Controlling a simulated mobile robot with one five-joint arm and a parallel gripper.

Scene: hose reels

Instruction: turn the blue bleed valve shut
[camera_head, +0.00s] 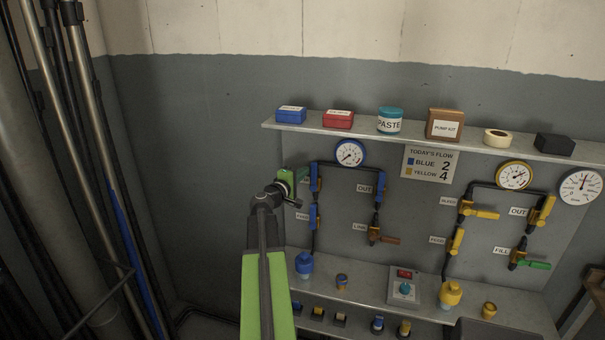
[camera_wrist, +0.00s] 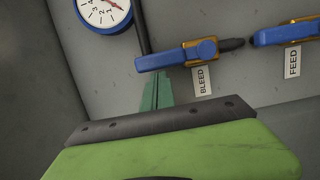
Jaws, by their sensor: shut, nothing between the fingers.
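The blue bleed valve (camera_head: 316,180) is on the left pipe of the panel, above the blue feed valve (camera_head: 314,217). In the wrist view the bleed valve's blue lever (camera_wrist: 172,57) lies roughly in line with the short pipe toward the feed valve (camera_wrist: 285,35). A BLEED label (camera_wrist: 201,80) is beside it. My gripper (camera_head: 302,173) is at the left of the bleed valve and hides part of its label. In the wrist view my gripper's green fingers (camera_wrist: 157,88) are together and empty, with their tips close to the lever's free end. I cannot tell if they touch.
A round gauge (camera_head: 349,153) is above the blue pipes. A blue OUT valve (camera_head: 379,190) is to the right. A shelf (camera_head: 360,130) with boxes runs above, and yellow valves (camera_head: 480,212) are farther right. Open wall space is left of the panel.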

